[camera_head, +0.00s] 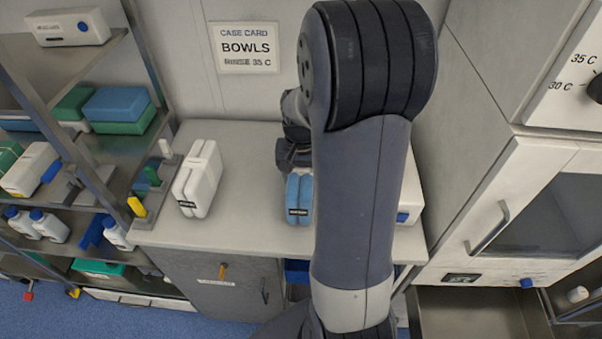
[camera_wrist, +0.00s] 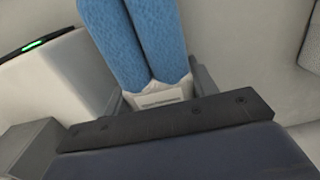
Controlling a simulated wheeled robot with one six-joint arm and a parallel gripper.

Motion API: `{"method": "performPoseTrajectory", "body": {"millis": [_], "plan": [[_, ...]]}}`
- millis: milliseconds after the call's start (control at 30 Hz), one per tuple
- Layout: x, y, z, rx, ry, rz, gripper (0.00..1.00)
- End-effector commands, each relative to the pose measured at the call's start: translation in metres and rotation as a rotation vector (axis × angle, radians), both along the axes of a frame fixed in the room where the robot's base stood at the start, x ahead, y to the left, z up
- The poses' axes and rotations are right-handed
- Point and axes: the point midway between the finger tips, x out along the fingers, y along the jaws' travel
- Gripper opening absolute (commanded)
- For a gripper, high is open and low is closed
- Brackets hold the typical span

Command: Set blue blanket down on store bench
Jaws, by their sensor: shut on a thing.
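The blue blanket (camera_head: 299,200) is a rolled or folded bundle with a dark label, over the pale store bench (camera_head: 248,165), partly hidden by my arm in the head view. In the wrist view the blanket (camera_wrist: 142,40) has a blue textured surface and a white labelled band at its near end. My gripper (camera_head: 294,168) is shut on the blanket at the band, which sits between its fingers in the wrist view (camera_wrist: 162,92). I cannot tell whether the blanket touches the bench.
A white twin pack (camera_head: 198,180) stands on the bench to the left. Another white item (camera_head: 410,205) shows right of my arm. A rack (camera_head: 75,150) of packs and bottles is at the left, a cabinet (camera_head: 520,210) at the right. Bench between pack and blanket is clear.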

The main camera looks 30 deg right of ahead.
Motion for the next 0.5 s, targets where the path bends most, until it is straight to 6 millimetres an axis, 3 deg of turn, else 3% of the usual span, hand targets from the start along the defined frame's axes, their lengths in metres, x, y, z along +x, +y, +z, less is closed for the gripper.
{"method": "performPoseTrajectory", "body": {"millis": [267, 300, 500], "plan": [[0.0005, -0.0002, -0.003, -0.001, -0.002, 0.0, 0.18], [0.0003, -0.0001, -0.0028, -0.001, -0.001, 0.0, 0.56], [0.0003, -0.0001, -0.0021, -0.001, -0.001, 0.0, 0.72]]}}
